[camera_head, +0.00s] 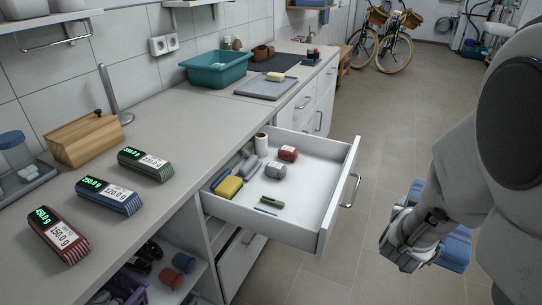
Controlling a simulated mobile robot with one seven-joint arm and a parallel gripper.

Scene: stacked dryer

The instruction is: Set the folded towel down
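A blue folded cloth, which looks like the towel (456,249), shows at the right, partly hidden behind my gripper (402,252) and arm. Parts of it show above and to the right of the gripper. My gripper is low at the right, over the floor side, to the right of the open drawer. Its fingertips are not clear, so I cannot tell whether they are closed on the towel. I also cannot tell whether the towel touches anything below it.
An open white drawer (325,187) holding several small items juts out beside my gripper. The grey counter (205,130) carries three labelled blocks, a wooden box (85,138), a teal basin (216,70) and a grey board (266,88). Tiled floor (385,130) is clear toward the bicycles (385,42).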

